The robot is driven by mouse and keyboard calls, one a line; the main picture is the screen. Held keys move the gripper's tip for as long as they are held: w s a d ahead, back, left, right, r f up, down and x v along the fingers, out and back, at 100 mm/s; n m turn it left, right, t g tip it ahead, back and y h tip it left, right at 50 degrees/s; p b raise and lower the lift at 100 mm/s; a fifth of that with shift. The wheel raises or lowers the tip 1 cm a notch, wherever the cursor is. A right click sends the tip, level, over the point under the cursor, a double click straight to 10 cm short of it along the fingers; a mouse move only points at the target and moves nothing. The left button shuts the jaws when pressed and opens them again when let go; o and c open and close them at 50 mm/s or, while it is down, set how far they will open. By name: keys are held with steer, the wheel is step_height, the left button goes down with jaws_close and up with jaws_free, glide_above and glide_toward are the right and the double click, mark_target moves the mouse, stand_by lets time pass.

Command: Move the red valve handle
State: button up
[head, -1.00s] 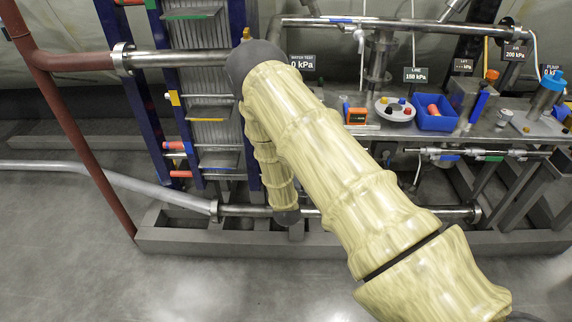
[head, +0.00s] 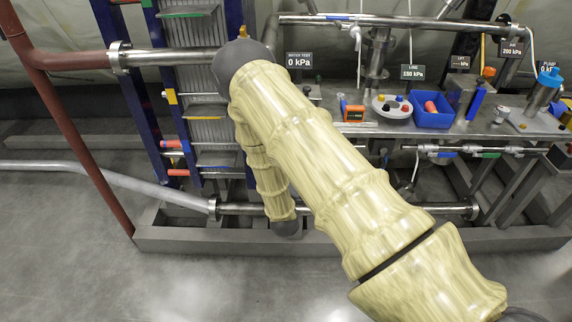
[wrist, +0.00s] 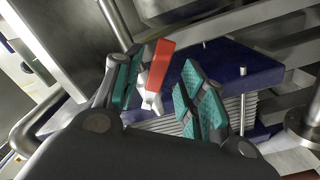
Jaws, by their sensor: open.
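A red valve handle (wrist: 160,63) shows in the wrist view, a flat red lever on a pale metal valve body (wrist: 152,100). My gripper (wrist: 164,87) is open, with teal pads on both fingers. The handle and its valve body appear between the two fingers, with visible gaps on both sides. I cannot tell how far beyond the fingertips the handle lies. In the head view my arm covers the gripper. Small red-orange handles (head: 171,144) show there on the left side of the blue-framed plate stack; I cannot tell whether one is the same handle.
In the wrist view a dark blue plate (wrist: 235,68) lies behind the right finger and a metal pipe (wrist: 115,22) stands at upper left. In the head view a lower pipe (head: 350,209) runs along the grey base frame. A bench (head: 480,125) with a blue bin (head: 433,117) stands right.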

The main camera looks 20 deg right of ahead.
steer(key=v, duration=0.7)
steer(key=shift+s, duration=0.15)
